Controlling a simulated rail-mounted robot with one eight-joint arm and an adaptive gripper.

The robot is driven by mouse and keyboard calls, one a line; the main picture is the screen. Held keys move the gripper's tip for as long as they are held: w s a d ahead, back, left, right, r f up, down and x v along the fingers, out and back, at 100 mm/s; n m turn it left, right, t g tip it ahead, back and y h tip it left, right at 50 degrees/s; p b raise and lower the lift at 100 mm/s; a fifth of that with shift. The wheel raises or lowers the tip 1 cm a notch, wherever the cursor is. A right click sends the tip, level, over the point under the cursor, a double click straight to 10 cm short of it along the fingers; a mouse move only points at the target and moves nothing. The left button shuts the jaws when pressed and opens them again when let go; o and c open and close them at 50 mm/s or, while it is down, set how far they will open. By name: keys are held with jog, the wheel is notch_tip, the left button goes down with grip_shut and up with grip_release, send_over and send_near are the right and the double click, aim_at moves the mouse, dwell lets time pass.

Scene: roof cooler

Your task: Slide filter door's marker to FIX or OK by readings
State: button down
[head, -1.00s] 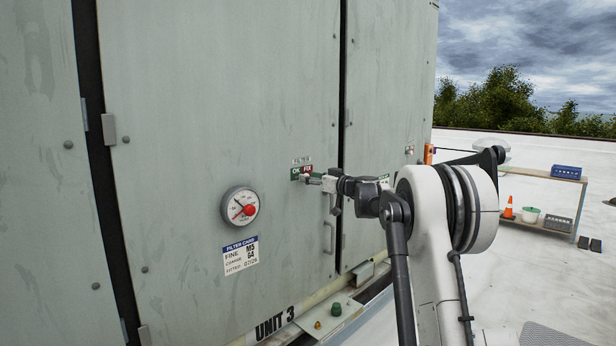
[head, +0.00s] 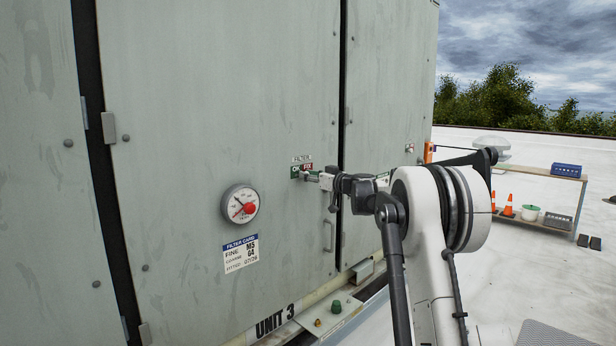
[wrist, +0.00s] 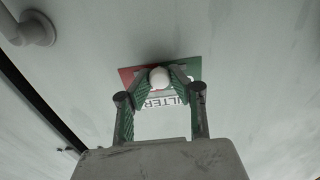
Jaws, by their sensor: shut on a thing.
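The filter marker is a pale round knob (wrist: 159,77) on a small red and green plate under a FILTER label (head: 302,160). My gripper (wrist: 158,84) is shut on the knob in the wrist view; it also shows at the plate in the head view (head: 313,177). The knob sits near the middle of the plate, around where red (wrist: 127,76) and green meet. In the head view, OK is green at left and FIX red at right, partly covered. A round gauge (head: 236,200) with a red part is on the door (head: 200,120); its exact reading is too small to tell.
A filter card (head: 241,255) below the gauge reads FINE M5, COARSE G4, fitted 07/29. A door handle (head: 328,235) is below my gripper. A dark door gap is close to its right. A bench (head: 548,174) and cones (head: 508,204) stand far right.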

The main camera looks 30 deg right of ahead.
aim_at(296, 175)
jog(key=shift+s+a+b, duration=0.25)
jog(key=shift+a+b, duration=0.05)
jog(key=shift+a, duration=0.4)
jog(key=shift+s+a+b, duration=0.2)
jog(key=shift+a+b, duration=0.05)
jog(key=shift+a, duration=0.4)
jog(key=c, duration=2)
grip_release()
jog(key=o, duration=0.5)
jog(key=shift+s+a, duration=0.1)
jog(key=shift+a, duration=0.05)
jog(key=shift+c, duration=0.2)
jog(key=shift+s+d, duration=0.2)
jog(key=v, duration=1.1)
jog(key=shift+s, duration=0.2)
